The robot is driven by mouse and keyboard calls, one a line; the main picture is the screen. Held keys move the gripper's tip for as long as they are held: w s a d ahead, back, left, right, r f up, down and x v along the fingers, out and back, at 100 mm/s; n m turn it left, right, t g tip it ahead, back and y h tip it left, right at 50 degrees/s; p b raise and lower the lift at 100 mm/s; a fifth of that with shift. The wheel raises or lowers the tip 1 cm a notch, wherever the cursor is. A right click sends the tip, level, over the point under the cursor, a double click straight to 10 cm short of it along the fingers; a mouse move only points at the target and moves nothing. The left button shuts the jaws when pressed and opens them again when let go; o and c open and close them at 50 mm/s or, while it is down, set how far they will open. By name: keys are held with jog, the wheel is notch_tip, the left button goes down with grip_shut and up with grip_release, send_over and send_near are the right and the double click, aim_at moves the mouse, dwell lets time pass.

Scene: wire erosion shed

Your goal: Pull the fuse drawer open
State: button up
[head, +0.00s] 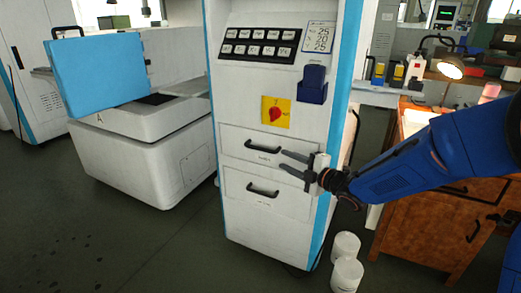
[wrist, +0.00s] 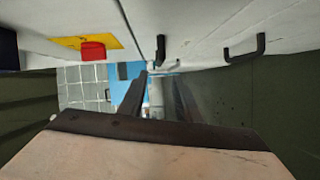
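A white cabinet with blue edges has two drawers, both closed. The upper drawer (head: 240,158) has a black bar handle (head: 263,147), which also shows in the wrist view (wrist: 160,48). The lower drawer (head: 280,204) has a similar handle (head: 262,190), also in the wrist view (wrist: 244,48). Small labels sit below the handles; I cannot read which names fuses. My gripper (head: 283,160) is open, its two dark fingers apart and empty. It is just right of the upper handle and slightly lower, seemingly not touching it. In the wrist view my fingers (wrist: 159,78) point along the cabinet front.
A red knob on a yellow plate (head: 285,112), a dark blue holder (head: 312,85) and a black button panel (head: 262,45) are above the drawers. White canisters (head: 346,275) stand at the cabinet's right foot. A wooden bench (head: 420,236) is at right. Floor left of the cabinet front is clear.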

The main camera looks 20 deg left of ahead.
aim_at(265, 151)
jog(key=x, duration=1.4)
jog(key=shift+w, duration=0.15)
jog(key=shift+r, duration=0.1)
grip_shut()
